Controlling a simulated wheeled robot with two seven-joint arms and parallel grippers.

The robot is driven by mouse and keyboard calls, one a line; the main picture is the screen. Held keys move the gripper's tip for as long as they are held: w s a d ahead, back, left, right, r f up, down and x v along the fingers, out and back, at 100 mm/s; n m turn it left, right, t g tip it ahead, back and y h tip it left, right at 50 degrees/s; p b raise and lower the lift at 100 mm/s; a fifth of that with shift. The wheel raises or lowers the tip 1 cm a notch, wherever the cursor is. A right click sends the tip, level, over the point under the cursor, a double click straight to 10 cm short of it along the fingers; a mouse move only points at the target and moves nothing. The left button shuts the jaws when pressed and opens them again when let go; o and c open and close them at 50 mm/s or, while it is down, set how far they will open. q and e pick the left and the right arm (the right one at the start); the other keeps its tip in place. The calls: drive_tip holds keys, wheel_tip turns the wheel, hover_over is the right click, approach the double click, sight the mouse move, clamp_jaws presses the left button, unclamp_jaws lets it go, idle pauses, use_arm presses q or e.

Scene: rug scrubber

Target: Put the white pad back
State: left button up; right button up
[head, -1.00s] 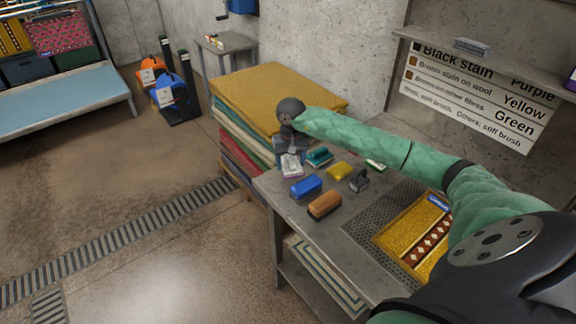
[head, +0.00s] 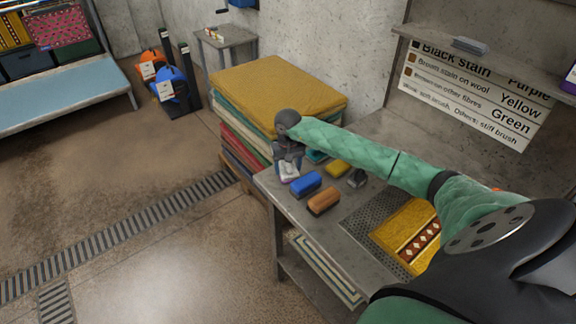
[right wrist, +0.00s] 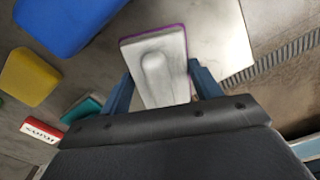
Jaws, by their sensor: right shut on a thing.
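The white pad (head: 288,172), with a purple edge, is at the back left corner of the grey metal workbench (head: 284,200). My right gripper (head: 288,163) points down at it and is shut on it. In the right wrist view the pad (right wrist: 158,68) sits between the two blue fingers of the gripper (right wrist: 163,88), its raised middle facing the camera. I cannot tell whether the pad's underside touches the bench. My left gripper is not in view.
A blue brush (head: 305,185), a brown brush (head: 323,201), a yellow block (head: 338,167) and a small dark item (head: 357,178) are nearby. A rug sample (head: 408,232) lies at the right. A rug stack (head: 275,90) stands behind the bench.

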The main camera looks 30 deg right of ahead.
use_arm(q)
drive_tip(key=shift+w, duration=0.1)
use_arm(e)
drive_tip(key=shift+f, duration=0.1)
drive_tip(key=o, duration=0.9)
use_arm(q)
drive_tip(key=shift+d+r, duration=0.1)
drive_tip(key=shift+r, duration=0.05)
use_arm(e)
drive_tip(key=shift+o, duration=0.2)
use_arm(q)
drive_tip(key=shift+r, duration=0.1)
